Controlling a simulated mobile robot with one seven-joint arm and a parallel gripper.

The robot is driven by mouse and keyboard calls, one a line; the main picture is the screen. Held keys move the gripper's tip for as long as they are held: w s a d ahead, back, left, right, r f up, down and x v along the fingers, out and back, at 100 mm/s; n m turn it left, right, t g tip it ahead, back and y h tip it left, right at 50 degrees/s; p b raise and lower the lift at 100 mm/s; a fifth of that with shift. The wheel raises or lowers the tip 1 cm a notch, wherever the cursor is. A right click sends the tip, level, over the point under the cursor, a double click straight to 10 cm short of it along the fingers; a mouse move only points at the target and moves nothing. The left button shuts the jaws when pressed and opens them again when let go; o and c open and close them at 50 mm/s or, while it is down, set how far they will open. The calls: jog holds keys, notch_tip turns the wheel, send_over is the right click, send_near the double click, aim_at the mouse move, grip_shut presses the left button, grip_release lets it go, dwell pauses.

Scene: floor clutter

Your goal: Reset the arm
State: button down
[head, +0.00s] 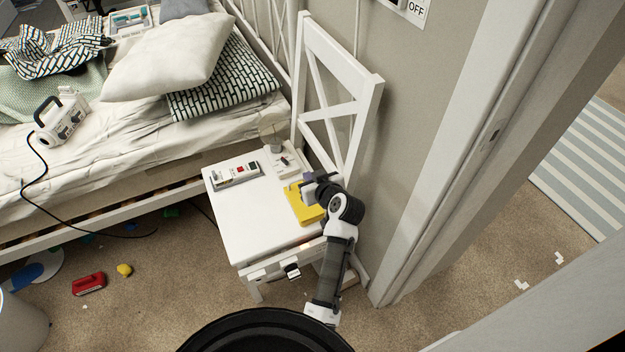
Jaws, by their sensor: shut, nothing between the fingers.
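My arm rises from my base at the bottom of the head view and reaches up to the white chair used as a bedside stand. My gripper (310,187) is at the end of the arm, over the right part of the chair seat (234,215). It is shut, with nothing visible in it. A yellow object (302,207), flat like a book or folder, lies on the seat just below and left of the gripper. The wrist hides part of it. Whether the gripper touches it, I cannot tell.
The seat also holds a boxed item (235,174) and a small lamp-like object (272,138). The chair back (338,95) stands close behind the arm. A door frame (450,150) is to the right. A red object (88,284) and a yellow one (124,270) lie on the carpet at left.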

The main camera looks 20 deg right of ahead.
jog(key=shift+s+r, duration=0.4)
jog(key=shift+s, duration=0.2)
